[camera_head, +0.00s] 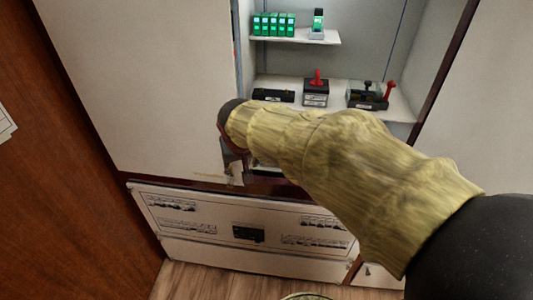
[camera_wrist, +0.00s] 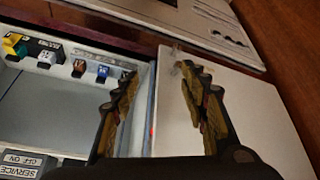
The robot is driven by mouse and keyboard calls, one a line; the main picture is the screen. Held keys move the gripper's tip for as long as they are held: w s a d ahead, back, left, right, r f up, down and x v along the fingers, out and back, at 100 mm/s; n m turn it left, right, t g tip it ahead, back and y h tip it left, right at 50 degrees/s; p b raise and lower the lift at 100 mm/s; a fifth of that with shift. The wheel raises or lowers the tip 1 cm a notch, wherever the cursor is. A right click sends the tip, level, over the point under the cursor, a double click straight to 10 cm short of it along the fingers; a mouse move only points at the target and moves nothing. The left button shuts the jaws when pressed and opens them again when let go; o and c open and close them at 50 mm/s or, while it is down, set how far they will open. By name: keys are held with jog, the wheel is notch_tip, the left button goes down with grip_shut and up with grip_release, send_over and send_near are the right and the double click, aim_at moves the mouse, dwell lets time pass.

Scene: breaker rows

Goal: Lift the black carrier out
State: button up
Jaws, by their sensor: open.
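I cannot tell for sure which thing is the black carrier. Black units stand on the cabinet's middle shelf in the head view: a low flat one (camera_head: 273,95), a box with a red handle (camera_head: 316,92) and a unit with a red lever (camera_head: 368,98). In the wrist view a black block (camera_wrist: 45,47) sits in a row inside the cabinet, beside a yellow piece. My gripper (camera_wrist: 158,85) is open and empty, its fingers on either side of the cabinet's side edge. In the head view my gripper (camera_head: 235,168) is below and left of the shelf, partly hidden by my sleeved arm.
Green modules (camera_head: 273,24) stand on the upper shelf (camera_head: 300,38). White panels (camera_head: 140,80) flank the opening. A drawing-covered lower panel (camera_head: 205,225) lies beneath. My arm hides part of the lower opening. A service label (camera_wrist: 22,163) shows inside the cabinet.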

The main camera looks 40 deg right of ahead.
jog(key=w+d+f+m, duration=0.1)
jog(key=w+d+f, duration=0.3)
jog(key=d, duration=0.3)
jog(key=w+d+f+m+h, duration=0.1)
jog(key=w+d+f+m, duration=0.1)
jog(key=w+d+f, duration=0.3)
jog(key=w+d+f+m+h, duration=0.1)
jog(key=w+d+f, duration=0.4)
jog(key=d, duration=0.5)
jog(key=shift+w+d+f+m+p, duration=0.1)
jog(key=shift+d+f+m+p, duration=0.1)
jog(key=shift+f, duration=0.5)
jog(key=shift+w+d+f+m+p, duration=0.1)
jog(key=shift+f+p, duration=0.05)
jog(key=shift+f, duration=0.5)
jog(key=shift+a, duration=0.1)
jog(key=shift+c, duration=1.2)
grip_shut()
